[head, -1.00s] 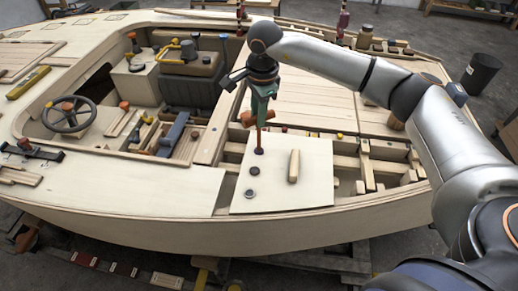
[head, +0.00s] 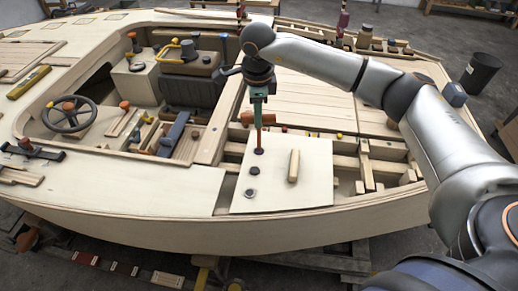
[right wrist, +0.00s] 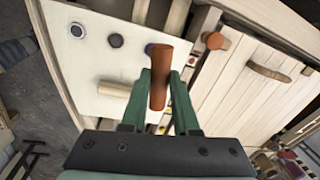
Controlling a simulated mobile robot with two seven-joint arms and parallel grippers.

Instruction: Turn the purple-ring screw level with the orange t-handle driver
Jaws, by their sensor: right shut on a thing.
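My right gripper (head: 259,103) is shut on the orange t-handle driver (head: 268,119), holding it upright over a pale square panel (head: 310,192). The driver's shaft runs down to the purple-ring screw (head: 259,151), and its tip appears to meet the screw. In the right wrist view the green fingers (right wrist: 160,92) grip the orange handle (right wrist: 167,65) seen from above. The purple-ring screw (right wrist: 149,48) shows there only as a purple edge beside the handle, mostly hidden. Whether the screw is level I cannot tell. My left gripper is not in view.
Open framing (head: 370,165) lies right of the panel. A steering wheel (head: 70,115) and seat (head: 187,80) stand to the left.

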